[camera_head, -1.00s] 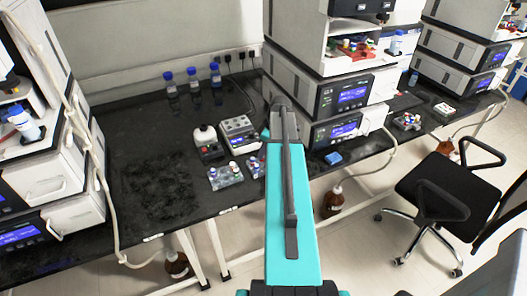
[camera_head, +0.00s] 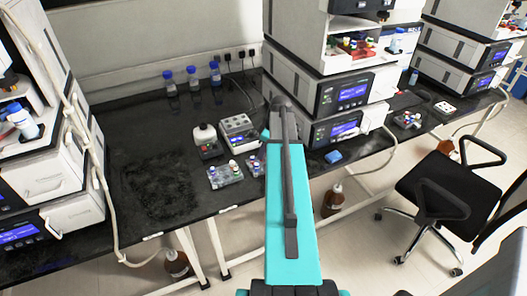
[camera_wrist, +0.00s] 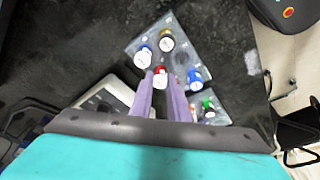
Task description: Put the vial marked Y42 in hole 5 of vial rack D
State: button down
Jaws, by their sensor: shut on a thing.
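My gripper (camera_wrist: 162,82) is shut on a red-capped vial (camera_wrist: 160,71) in the wrist view. Its two fingers flank the vial, by the near edge of a grey vial rack (camera_wrist: 188,47). I cannot tell whether the vial touches the rack. A gold-capped vial (camera_wrist: 167,38) and a blue-capped vial (camera_wrist: 142,57) stand on that rack. Another blue-capped vial (camera_wrist: 194,77) and a green-capped vial (camera_wrist: 208,105) are to the right, near a second rack (camera_wrist: 222,103). Cap marks, rack letters and hole numbers are too small to read. In the head view my arm hides the gripper.
The head view shows a rack (camera_head: 229,178) on the dark bench (camera_head: 140,130). Behind it are a white-topped device (camera_head: 206,139) and a grey block with wells (camera_head: 238,133). Instrument stacks (camera_head: 345,95) stand right. Several blue-capped bottles (camera_head: 193,80) stand behind.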

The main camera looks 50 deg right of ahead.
jog(key=shift+f, duration=0.15)
jog(key=c, duration=1.3)
grip_release()
jog(key=shift+r, duration=0.2)
jog(key=shift+r+p, duration=1.45)
jog(key=shift+r, duration=1.4)
